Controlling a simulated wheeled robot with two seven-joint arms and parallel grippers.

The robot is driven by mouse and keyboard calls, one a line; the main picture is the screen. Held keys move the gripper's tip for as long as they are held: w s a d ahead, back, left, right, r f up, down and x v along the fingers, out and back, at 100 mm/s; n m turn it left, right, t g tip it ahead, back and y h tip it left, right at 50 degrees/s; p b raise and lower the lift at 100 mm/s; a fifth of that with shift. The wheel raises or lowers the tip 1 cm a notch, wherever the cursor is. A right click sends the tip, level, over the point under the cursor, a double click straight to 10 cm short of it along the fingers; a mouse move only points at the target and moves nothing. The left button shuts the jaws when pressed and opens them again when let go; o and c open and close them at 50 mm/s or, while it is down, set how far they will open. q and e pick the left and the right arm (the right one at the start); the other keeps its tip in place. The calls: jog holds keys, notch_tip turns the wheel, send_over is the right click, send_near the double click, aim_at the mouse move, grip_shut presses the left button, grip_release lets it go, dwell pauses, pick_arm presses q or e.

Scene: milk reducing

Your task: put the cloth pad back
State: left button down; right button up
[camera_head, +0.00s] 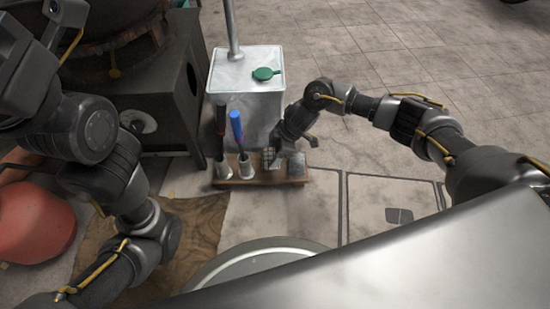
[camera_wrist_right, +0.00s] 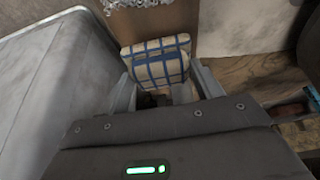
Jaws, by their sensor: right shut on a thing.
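The cloth pad (camera_wrist_right: 158,68), cream with a blue check and folded, sits between the fingers of my right gripper (camera_wrist_right: 163,88) in the right wrist view. In the head view the pad (camera_head: 269,156) is small, at the wooden holder board (camera_head: 225,183). My right gripper (camera_head: 276,148) is shut on the pad, just above or at the board; I cannot tell whether the pad touches it. My left arm shows at the left, but its gripper is out of the picture.
A metal box (camera_head: 246,98) with a green cap stands behind. A round metal lid (camera_head: 262,252) lies in front.

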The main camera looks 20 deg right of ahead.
jog(key=f+b, duration=0.1)
jog(key=f, duration=0.1)
jog(key=f+b, duration=0.1)
jog(key=shift+w+d+f+b, duration=0.1)
jog(key=shift+w+f+b, duration=0.2)
jog(key=shift+f, duration=0.1)
jog(key=shift+r, duration=0.1)
jog(key=shift+s, duration=0.1)
jog(key=o, duration=0.9)
